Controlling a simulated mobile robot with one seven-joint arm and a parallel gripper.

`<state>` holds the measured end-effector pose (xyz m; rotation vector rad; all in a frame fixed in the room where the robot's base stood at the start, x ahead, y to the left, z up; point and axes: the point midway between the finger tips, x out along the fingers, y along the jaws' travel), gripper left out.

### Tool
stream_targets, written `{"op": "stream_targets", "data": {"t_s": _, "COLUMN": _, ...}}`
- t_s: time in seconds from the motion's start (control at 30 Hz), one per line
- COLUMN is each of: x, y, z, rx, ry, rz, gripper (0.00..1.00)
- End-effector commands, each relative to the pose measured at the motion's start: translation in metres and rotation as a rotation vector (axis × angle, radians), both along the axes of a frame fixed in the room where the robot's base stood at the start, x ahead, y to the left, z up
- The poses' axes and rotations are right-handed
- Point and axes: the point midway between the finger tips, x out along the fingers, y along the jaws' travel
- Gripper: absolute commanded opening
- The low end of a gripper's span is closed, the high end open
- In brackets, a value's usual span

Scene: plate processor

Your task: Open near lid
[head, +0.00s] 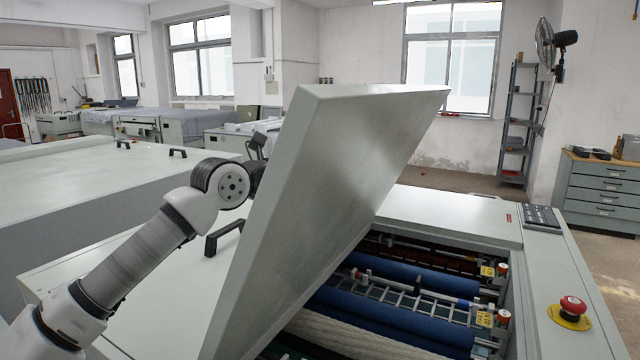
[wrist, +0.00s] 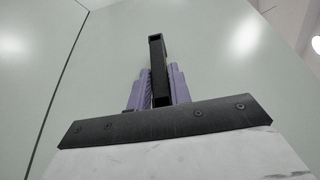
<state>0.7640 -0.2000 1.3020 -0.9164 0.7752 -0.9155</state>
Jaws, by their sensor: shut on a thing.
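A large pale grey-green lid (head: 325,190) of the plate processor stands steeply tilted up in the head view. It leaves the rollers of the machine uncovered on its right. In the wrist view the outer face of the lid (wrist: 220,65) fills most of the picture. My gripper (wrist: 158,88) has purple fingers shut on the lid's black handle (wrist: 156,48). In the head view my arm reaches behind the raised lid, which hides my fingers and this handle.
Blue rollers (head: 390,312) lie in the open bay. A red emergency button (head: 572,308) and a keypad (head: 541,216) sit on the right side. A closed panel with a black handle (head: 223,238) lies left of the raised lid. Open floor shows behind right.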

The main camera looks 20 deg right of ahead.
Motion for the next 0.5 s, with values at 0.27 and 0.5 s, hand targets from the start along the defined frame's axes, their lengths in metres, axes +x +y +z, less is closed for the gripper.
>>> {"op": "stream_targets", "data": {"t_s": 0.27, "x": -0.0011, "y": -0.0011, "z": -0.0010, "rx": 0.002, "ry": 0.005, "rz": -0.003, "gripper": 0.25}}
{"op": "stream_targets", "data": {"t_s": 0.5, "x": -0.0004, "y": -0.0005, "z": -0.0004, "rx": 0.001, "ry": 0.003, "rz": -0.002, "gripper": 0.40}}
